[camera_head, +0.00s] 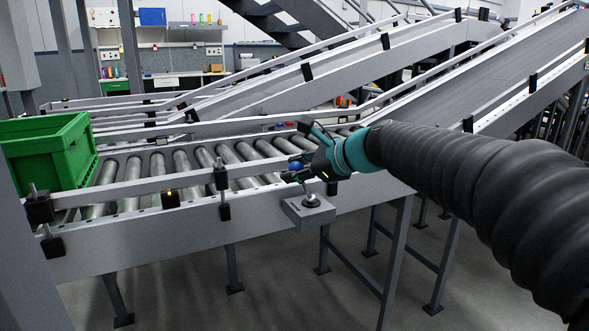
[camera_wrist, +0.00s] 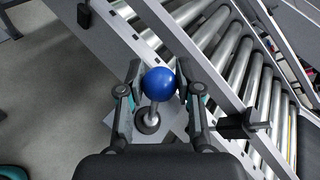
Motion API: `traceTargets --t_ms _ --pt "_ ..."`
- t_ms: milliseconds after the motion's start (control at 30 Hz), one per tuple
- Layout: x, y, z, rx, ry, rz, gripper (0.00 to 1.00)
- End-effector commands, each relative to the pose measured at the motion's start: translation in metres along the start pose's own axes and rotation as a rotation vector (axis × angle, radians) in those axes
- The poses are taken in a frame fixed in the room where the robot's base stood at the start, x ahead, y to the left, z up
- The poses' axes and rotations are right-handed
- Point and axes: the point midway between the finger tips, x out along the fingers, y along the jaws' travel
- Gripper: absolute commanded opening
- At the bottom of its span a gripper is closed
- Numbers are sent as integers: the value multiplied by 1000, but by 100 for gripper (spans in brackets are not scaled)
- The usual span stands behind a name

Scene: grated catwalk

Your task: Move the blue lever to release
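The lever has a round blue knob (camera_head: 295,166) on a metal stem that rises from a round base on a grey box (camera_head: 308,208). The box is fixed to the near side of the roller conveyor. In the wrist view the blue knob (camera_wrist: 159,84) sits between the two fingers of my gripper (camera_wrist: 158,76), and the stem leans down to its round base below. The fingers stand apart on either side of the knob, and I see no clear grip on it. In the head view my gripper (camera_head: 308,164) reaches the knob from the right and partly covers the stem.
A green crate (camera_head: 50,150) stands on the rollers at the left. The conveyor's side rail (camera_head: 150,187) carries black brackets close to the lever. Sloping belts (camera_head: 470,75) rise at the right. A workbench (camera_head: 180,75) is in the back. The floor in front is clear.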

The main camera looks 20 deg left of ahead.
Motion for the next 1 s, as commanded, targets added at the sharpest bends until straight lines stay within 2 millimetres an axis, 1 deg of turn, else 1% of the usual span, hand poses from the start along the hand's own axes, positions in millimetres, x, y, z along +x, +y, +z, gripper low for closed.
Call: traceTargets --t_ms 33,67,100,367,467,567,900,1000 --pt "0 -1 0 0 1 -1 48" --pt "0 0 0 0 0 -1 56" --pt "0 0 0 0 0 -1 59" --pt "0 1 1 0 -1 1 59" --pt "-4 0 1 0 -1 1 59" --pt "-14 0 1 0 0 -1 59" --pt "-80 0 0 1 0 -2 59" --pt "-96 0 1 0 0 -2 59"
